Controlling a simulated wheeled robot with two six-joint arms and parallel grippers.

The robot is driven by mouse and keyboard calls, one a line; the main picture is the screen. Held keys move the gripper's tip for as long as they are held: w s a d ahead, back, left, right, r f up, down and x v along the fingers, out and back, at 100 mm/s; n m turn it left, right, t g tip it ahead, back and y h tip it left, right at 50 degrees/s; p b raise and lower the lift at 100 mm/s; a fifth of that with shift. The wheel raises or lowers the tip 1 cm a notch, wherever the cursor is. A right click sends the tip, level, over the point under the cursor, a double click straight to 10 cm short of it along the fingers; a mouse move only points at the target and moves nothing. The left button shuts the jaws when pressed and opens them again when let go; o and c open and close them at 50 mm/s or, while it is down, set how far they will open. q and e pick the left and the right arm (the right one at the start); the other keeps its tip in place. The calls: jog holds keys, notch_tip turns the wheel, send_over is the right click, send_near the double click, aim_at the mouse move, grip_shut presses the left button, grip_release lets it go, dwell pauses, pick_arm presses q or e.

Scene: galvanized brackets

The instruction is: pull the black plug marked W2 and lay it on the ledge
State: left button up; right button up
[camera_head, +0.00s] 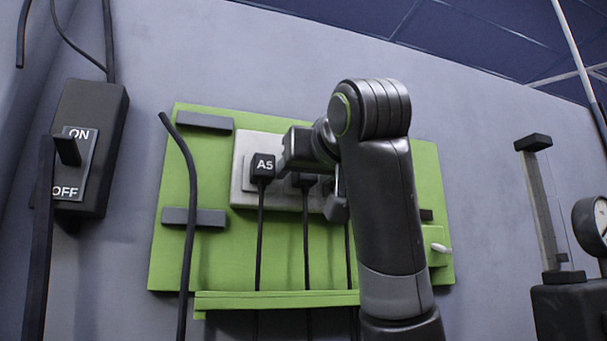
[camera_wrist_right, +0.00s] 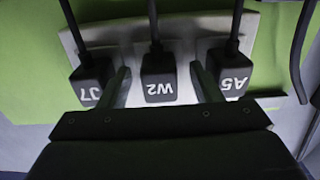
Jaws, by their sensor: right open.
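The black plug marked W2 (camera_wrist_right: 158,78) sits in the middle of a pale socket strip, its mark upside down in the right wrist view. The green ledge (camera_head: 277,299) runs along the bottom of the green board, below the plugs. My left gripper is not in view.
Plug A5 (camera_head: 263,167) and another black plug (camera_wrist_right: 91,82) flank W2 closely on the socket strip (camera_head: 241,190). Cords hang down past the ledge. A black ON/OFF switch box (camera_head: 99,135) is at left; a gauge (camera_head: 592,222) is at right.

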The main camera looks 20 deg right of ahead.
dwell(0.5)
grip_shut()
dwell(0.3)
jog(key=shift+b, duration=0.3)
jog(key=shift+s+f, duration=0.1)
jog(key=shift+s, duration=0.1)
jog(key=shift+s+d+b, duration=0.15)
jog(key=shift+s+b, duration=1.25)
jog(key=shift+s, duration=1.45)
